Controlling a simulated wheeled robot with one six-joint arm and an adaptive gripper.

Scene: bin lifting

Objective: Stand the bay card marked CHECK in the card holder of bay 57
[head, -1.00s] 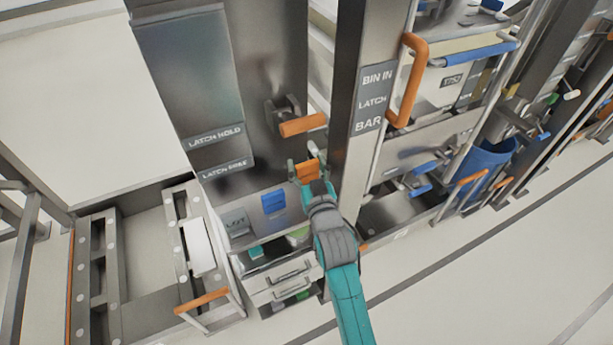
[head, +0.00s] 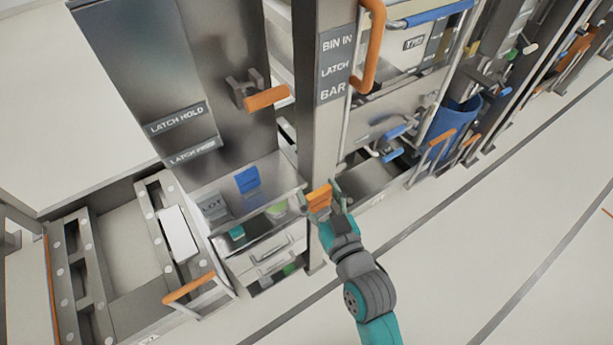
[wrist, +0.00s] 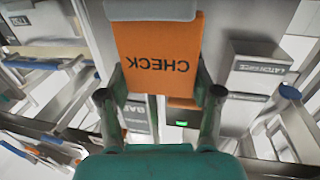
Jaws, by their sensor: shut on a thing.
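My gripper (head: 325,204) is shut on the orange bay card (head: 319,198). In the wrist view the card (wrist: 158,50) reads CHECK upside down and stands between the two fingers (wrist: 160,105). A grey piece (wrist: 150,10) lies along the card's edge at the top of the wrist view. In the head view the gripper is in front of the steel post, right of the small shelf. I cannot make out a bay 57 marking or its card holder.
A blue card (head: 247,180) stands on the shelf (head: 265,170). An orange lever (head: 266,97) juts from the panel at left. Clear floor (head: 480,240) lies at right.

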